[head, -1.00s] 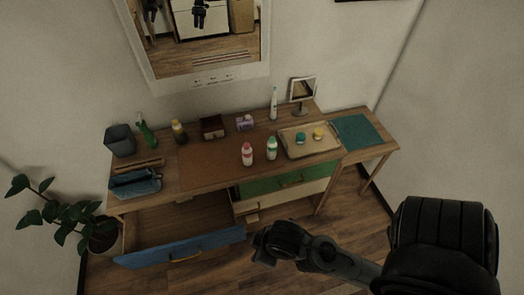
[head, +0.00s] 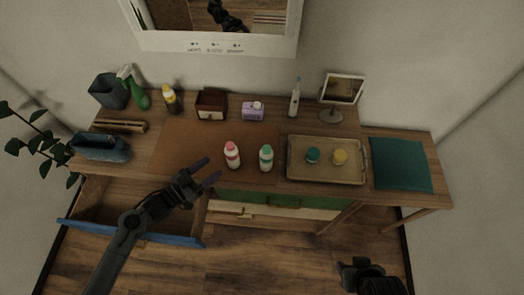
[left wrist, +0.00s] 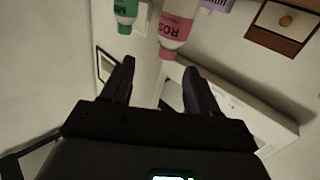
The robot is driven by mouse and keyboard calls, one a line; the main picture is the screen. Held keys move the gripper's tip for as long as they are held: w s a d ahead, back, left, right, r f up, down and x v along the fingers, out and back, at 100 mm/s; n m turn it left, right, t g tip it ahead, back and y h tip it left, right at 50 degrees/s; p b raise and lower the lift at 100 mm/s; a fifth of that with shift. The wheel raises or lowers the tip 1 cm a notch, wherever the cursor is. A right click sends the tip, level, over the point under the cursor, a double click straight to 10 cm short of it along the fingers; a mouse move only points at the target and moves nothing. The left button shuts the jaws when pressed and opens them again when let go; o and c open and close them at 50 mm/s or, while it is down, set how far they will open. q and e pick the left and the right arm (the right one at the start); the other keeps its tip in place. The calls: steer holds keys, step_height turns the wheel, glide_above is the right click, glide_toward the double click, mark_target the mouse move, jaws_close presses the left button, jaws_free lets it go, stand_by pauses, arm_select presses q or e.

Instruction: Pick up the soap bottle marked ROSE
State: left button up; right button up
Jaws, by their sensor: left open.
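The soap bottle marked ROSE (head: 232,156) is pink and white with a pink cap and stands upright near the front edge of the desk. In the left wrist view the pink bottle (left wrist: 177,24) appears upside down, its label reading "ROS" before the picture cuts it. A similar bottle with a green cap (head: 266,159) stands just right of it. My left gripper (head: 213,169) is open and empty, just left of and in front of the pink bottle, fingers pointing towards it, apart from it. Part of my right arm end (head: 358,272) shows low right; its fingers are unclear.
A tray (head: 297,174) with two small jars is to the right, before a mirror (head: 342,90) and electric toothbrush (head: 295,98). A purple box (head: 253,111) and brown box (head: 211,105) stand behind the bottles. A blue-fronted drawer (head: 130,233) is open below my left arm.

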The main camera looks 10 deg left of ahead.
mark_target(227, 150)
arm_select(q)
steer(key=w, duration=0.1)
steer(key=w+d, duration=0.1)
steer(key=w, duration=0.2)
steer(key=shift+w+d+r, duration=0.25)
steer(key=shift+w+r, duration=0.05)
steer(key=shift+w, duration=0.05)
steer(key=shift+p+x, duration=0.3)
steer(key=shift+x, duration=2.35)
steer(key=shift+w+d+f, duration=0.2)
steer(key=shift+w+d, duration=0.1)
steer(key=shift+w, duration=0.1)
arm_select(e)
steer(key=shift+s+a, duration=0.25)
arm_select(q)
steer(key=shift+c, duration=0.2)
jaws_close()
arm_select(e)
steer(key=shift+a, duration=0.1)
